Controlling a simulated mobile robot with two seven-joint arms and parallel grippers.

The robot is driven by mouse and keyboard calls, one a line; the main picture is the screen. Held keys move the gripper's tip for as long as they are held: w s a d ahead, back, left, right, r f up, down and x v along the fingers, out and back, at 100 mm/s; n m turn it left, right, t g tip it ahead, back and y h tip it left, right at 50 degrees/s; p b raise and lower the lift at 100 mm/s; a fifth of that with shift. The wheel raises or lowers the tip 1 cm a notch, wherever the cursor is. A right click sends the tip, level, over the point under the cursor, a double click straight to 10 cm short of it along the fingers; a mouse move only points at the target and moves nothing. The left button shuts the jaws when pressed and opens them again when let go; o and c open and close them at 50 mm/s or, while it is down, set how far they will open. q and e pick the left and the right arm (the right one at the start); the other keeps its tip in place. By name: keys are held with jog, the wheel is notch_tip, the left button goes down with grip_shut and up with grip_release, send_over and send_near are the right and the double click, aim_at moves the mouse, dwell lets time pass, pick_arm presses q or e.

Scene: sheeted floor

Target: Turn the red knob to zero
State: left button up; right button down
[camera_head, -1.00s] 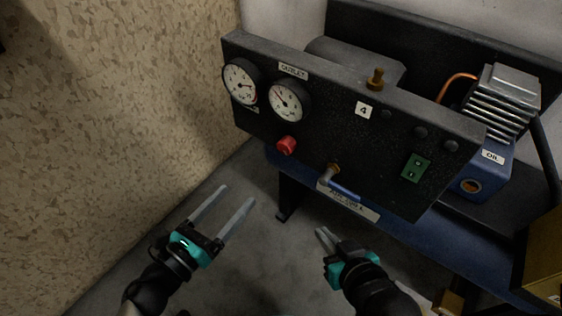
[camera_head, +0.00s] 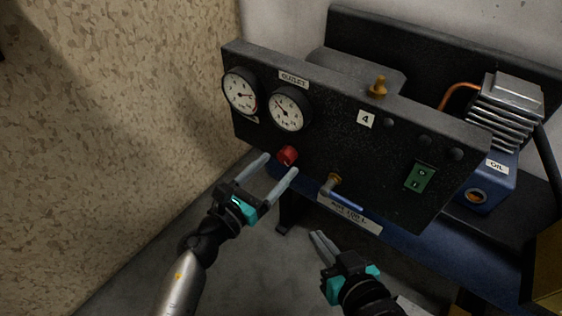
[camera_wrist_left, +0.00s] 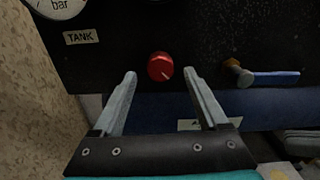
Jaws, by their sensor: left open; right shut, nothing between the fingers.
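The red knob (camera_head: 287,155) sits on the black panel (camera_head: 340,150), below the two gauges. In the left wrist view the red knob (camera_wrist_left: 160,67) shows a small pale pointer mark on its lower right. My left gripper (camera_head: 281,164) is open, its fingers pointing at the panel. In the left wrist view the left gripper's fingertips (camera_wrist_left: 159,74) lie on either side of the knob in the picture; I see no contact. My right gripper (camera_head: 318,235) is shut and empty, low in front of the panel.
Two round gauges (camera_head: 287,109) are on the panel's left. A brass valve with a blue lever (camera_head: 345,199) is right of the knob, and a green switch (camera_head: 419,177) further right. A speckled wall (camera_head: 120,130) stands at left. Bare floor (camera_head: 150,280) lies in front.

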pick_arm(q)
jog(key=shift+x, duration=1.4)
jog(key=shift+s, duration=0.1)
grip_shut()
